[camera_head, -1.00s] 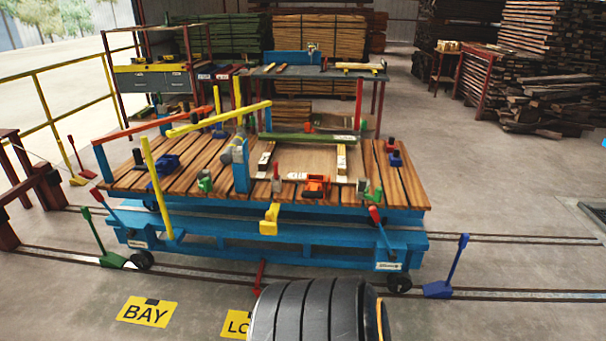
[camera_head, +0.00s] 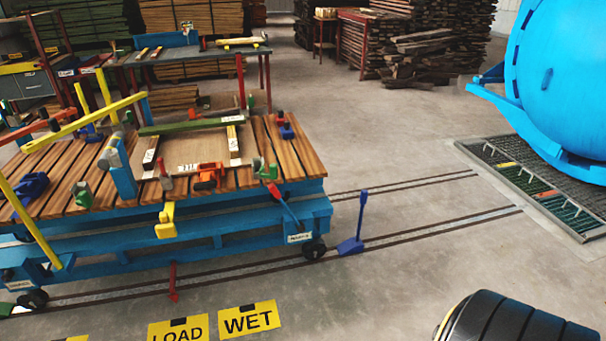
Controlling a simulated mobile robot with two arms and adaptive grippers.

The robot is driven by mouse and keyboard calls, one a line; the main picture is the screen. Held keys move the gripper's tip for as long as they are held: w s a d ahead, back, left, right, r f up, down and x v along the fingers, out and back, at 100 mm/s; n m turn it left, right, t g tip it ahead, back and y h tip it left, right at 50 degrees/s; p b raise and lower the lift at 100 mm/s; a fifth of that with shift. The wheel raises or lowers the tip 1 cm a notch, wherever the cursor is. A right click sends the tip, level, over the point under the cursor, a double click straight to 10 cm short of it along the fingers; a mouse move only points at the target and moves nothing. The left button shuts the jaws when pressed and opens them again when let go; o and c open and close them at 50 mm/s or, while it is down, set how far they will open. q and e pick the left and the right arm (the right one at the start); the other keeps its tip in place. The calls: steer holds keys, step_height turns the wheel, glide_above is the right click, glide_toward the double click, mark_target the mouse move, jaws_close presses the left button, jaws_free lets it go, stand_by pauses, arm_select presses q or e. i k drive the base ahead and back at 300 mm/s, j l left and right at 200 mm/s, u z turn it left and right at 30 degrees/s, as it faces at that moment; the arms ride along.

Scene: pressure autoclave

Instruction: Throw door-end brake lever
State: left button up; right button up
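The cart (camera_head: 200,235) is blue with a slatted wooden deck and stands on the floor rails at the left. A lever with a red handle (camera_head: 272,190) and a dark blue shaft (camera_head: 288,213) is on the cart's right end, above a small white label plate (camera_head: 299,238) and a wheel (camera_head: 314,249). The lever leans up to the left. At the far right is the rounded blue autoclave body (camera_head: 565,75). Neither of my grippers is in the picture. A dark ribbed part of mine shows at the bottom right.
A blue floor lever (camera_head: 357,228) stands by the rails (camera_head: 430,229), right of the cart. A floor grating (camera_head: 545,185) lies before the autoclave. Yellow LOAD (camera_head: 179,332) and WET (camera_head: 250,319) signs lie in front.

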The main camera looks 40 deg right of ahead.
mark_target(300, 225)
steer(key=z, duration=1.2)
